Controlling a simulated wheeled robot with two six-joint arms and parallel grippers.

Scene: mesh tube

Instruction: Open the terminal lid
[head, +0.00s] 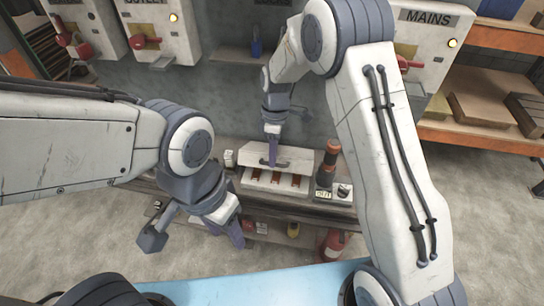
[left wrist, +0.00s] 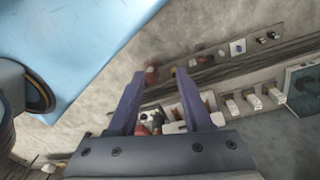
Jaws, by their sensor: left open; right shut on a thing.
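The terminal box (head: 246,184) is a white case on the bench, with copper-coloured terminals showing inside. Its white lid (head: 298,157) is raised and tilted along the back, with a dark handle on it. My right gripper (head: 272,160) reaches down from above and is shut on the lid handle; its fingers hide part of the handle. My left gripper (head: 196,240) is open and empty, in front and to the left of the box. Its two spread fingers also show in the left wrist view (left wrist: 158,98).
A dark cylinder with a red-brown top (head: 326,165) stands close right of the box. A small white block marked OUT (head: 323,194) is at the bench edge. Switch boxes (head: 428,45) hang on the wall behind. A blue surface (head: 260,283) lies in front.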

